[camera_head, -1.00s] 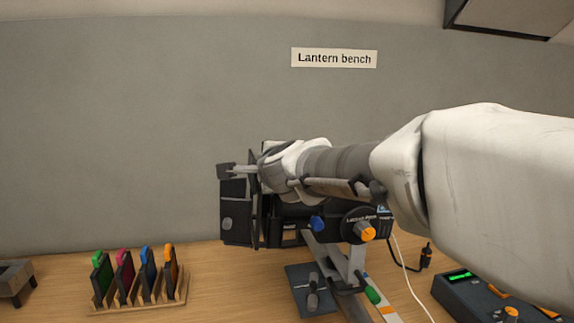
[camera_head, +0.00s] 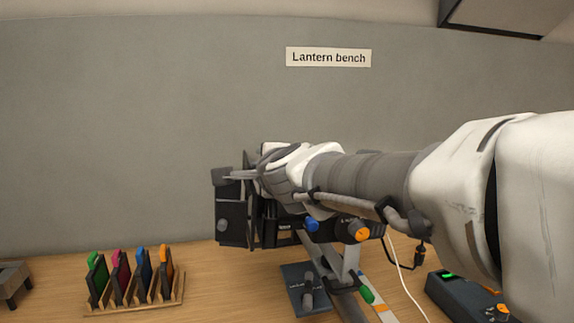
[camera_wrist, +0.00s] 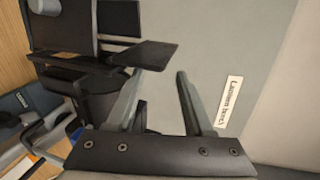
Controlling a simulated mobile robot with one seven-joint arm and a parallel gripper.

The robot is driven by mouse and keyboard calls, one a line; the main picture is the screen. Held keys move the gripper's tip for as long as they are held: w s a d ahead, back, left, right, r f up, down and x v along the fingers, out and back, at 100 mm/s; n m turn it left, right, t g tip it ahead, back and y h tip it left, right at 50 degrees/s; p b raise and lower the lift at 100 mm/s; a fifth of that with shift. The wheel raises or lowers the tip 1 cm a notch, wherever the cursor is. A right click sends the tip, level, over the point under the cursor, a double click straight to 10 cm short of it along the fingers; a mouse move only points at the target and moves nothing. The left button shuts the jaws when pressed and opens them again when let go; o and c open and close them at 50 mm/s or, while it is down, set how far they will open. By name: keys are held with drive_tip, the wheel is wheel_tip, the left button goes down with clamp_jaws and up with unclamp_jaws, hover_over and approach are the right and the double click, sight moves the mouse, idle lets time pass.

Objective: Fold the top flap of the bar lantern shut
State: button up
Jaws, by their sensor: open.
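The black bar lantern (camera_head: 232,222) stands on a bracket above the bench, partly hidden behind my arm. Its top flap (camera_head: 221,177) shows as a small dark plate at the upper left and stands out from the body, not shut. In the wrist view the top flap (camera_wrist: 150,54) is a dark plate just beyond my left finger's tip; I cannot tell if they touch. A larger side flap (camera_wrist: 120,18) stands beside it. My gripper (camera_wrist: 159,73) is open, with nothing between its fingers. In the head view its fingers (camera_head: 240,175) reach left over the lantern's top.
A wooden rack (camera_head: 135,303) with several coloured filters stands at the front left. A control box (camera_head: 462,297) sits at the right, with a cable (camera_head: 400,262) near it. The lantern's blue knob (camera_head: 312,225) and orange knob (camera_head: 358,231) lie close below my arm.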

drive_tip(key=p+v, duration=0.5)
drive_tip(key=v, duration=0.8)
drive_tip(key=s+d+f+n+g+h+p, duration=0.2)
drive_tip(key=s+d+f+n+g+h, duration=0.2)
drive_tip(key=s+d+f+n+g, duration=0.4)
drive_tip(key=s+d+f+n, duration=0.5)
drive_tip(key=s+d+n, duration=0.1)
drive_tip(key=d+n, duration=0.1)
drive_tip(key=shift+s+d+f+n+g, duration=0.15)
drive_tip(key=shift+s+d+n+g, duration=0.25)
drive_tip(key=shift+n, duration=0.2)
